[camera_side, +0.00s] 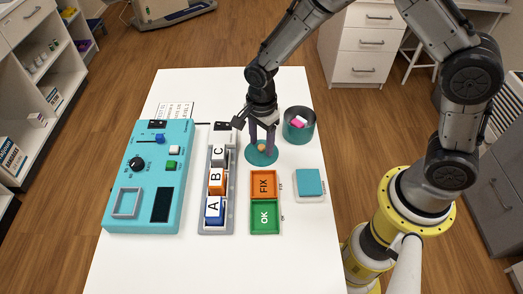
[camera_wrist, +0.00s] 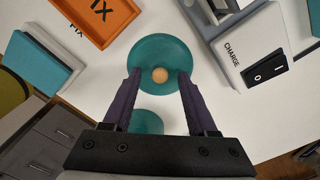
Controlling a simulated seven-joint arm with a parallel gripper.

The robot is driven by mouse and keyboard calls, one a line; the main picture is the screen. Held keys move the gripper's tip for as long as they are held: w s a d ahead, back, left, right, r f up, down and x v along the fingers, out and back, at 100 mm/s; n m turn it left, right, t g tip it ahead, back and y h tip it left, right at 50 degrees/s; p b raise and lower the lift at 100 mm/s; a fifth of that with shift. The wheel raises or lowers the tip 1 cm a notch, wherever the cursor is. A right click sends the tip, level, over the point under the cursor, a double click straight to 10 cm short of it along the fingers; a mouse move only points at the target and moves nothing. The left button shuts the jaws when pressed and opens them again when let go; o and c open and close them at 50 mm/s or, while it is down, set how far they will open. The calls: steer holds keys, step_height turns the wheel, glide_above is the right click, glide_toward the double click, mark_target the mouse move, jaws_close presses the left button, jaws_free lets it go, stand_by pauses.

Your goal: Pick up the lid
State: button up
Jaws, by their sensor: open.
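The lid is a flat teal disc (camera_side: 262,157) with a small round tan knob (camera_side: 261,147), lying on the white table. It also shows in the wrist view (camera_wrist: 160,48), with the knob (camera_wrist: 160,75) in its middle. My gripper (camera_side: 262,142) points down over the lid. Its two purple fingers are open, one on each side of the knob, with a gap to it in the wrist view (camera_wrist: 159,74). I cannot tell the exact fingertip height above the disc.
A teal pot (camera_side: 304,135) with pink and white items inside stands right of the lid. Orange FIX (camera_side: 263,184) and green OK (camera_side: 264,217) trays lie in front. The grey charger (camera_side: 219,153) holding blocks A, B and C is left. A teal-topped box (camera_side: 309,183) sits front right.

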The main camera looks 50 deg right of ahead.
steer(key=shift+f, duration=0.2)
jaws_close()
steer(key=shift+r, duration=0.15)
stand_by(0.3)
